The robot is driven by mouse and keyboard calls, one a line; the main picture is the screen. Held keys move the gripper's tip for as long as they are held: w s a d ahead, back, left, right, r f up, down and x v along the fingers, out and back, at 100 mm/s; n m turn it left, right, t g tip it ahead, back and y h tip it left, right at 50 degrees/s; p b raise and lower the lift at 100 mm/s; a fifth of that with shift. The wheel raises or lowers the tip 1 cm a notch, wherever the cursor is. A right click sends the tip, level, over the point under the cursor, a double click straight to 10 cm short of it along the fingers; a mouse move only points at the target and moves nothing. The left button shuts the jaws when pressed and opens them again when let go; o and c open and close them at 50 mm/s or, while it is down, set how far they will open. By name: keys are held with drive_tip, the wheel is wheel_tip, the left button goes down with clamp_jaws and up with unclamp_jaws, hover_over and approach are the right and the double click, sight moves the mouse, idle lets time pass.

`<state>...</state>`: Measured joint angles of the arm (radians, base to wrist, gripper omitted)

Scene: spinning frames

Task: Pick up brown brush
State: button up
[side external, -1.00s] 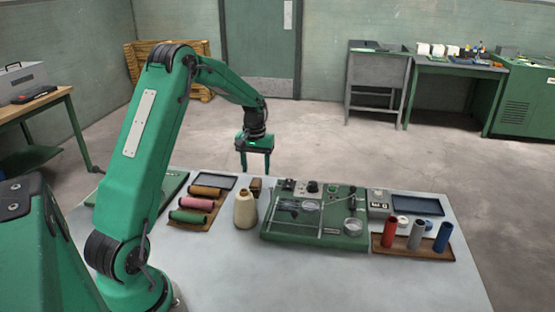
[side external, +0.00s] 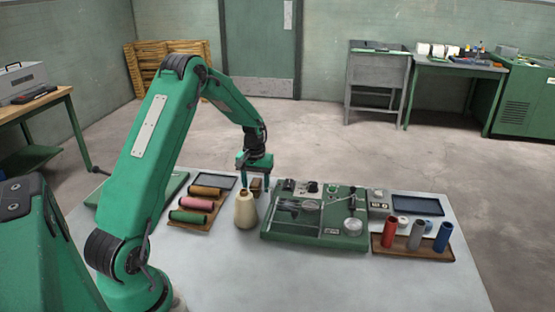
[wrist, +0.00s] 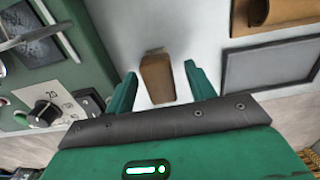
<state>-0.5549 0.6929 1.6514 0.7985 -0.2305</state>
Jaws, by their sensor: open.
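The brown brush (side external: 257,187) stands on the table behind the cream cone of yarn. It is small and partly hidden by my gripper in the side view. In the wrist view the brush (wrist: 157,78) shows as a brown block between my two green fingers, with a gap on each side. My gripper (side external: 255,180) is open and points down over the brush. In the wrist view my gripper's fingertips (wrist: 157,82) lie on either side of it. Whether the fingers touch the brush or how far down they reach is hard to tell.
The cream yarn cone (side external: 246,211) stands close in front of my gripper. The green machine (side external: 315,218) with a dial is just to the right. A dark tray (side external: 214,182) and a wooden board with several spools (side external: 195,203) lie to the left.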

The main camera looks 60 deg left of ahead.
sight(256, 181)
drive_tip(key=shift+c, duration=0.4)
drive_tip(key=c, duration=1)
drive_tip(key=shift+r, duration=0.1)
drive_tip(key=shift+r, duration=0.5)
wheel_tip(256, 181, up, 3)
drive_tip(key=shift+w+r, duration=0.1)
drive_tip(key=shift+r, duration=0.05)
drive_tip(key=d+r, duration=0.2)
drive_tip(key=d, duration=0.2)
drive_tip(key=d+r, duration=0.2)
drive_tip(key=d, duration=0.1)
drive_tip(key=d+r, duration=0.2)
drive_tip(key=d, duration=0.2)
drive_tip(key=shift+d+r, duration=0.25)
drive_tip(key=shift+d, duration=0.1)
